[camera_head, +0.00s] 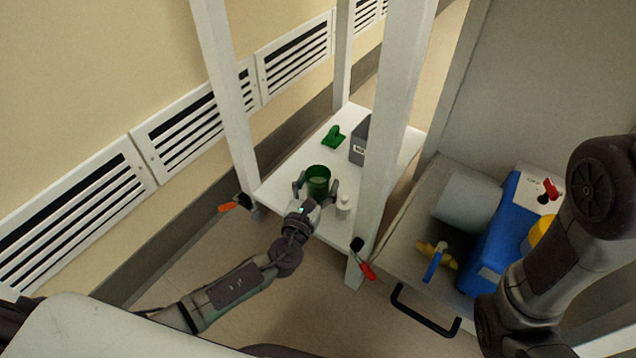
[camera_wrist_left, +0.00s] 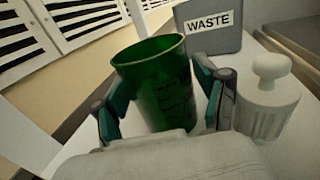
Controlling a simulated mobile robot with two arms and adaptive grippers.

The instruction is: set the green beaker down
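The green beaker (camera_head: 318,180) is upright over the white low shelf (camera_head: 283,187) of the cart. My left gripper (camera_head: 317,187) has one finger on each side of it. In the left wrist view the beaker (camera_wrist_left: 160,85) fills the space between the finger pads (camera_wrist_left: 162,100), which seem to touch its sides. Its base is hidden by the gripper, so I cannot tell whether it rests on the shelf. My right arm shows at the right, but its gripper is out of view.
A white capped bottle (camera_wrist_left: 268,105) stands close to the right finger. Behind are a grey bin marked WASTE (camera_wrist_left: 212,27) and a green item (camera_head: 334,137). White cart posts (camera_head: 393,100) flank the shelf. Free shelf surface lies left of and behind the beaker.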

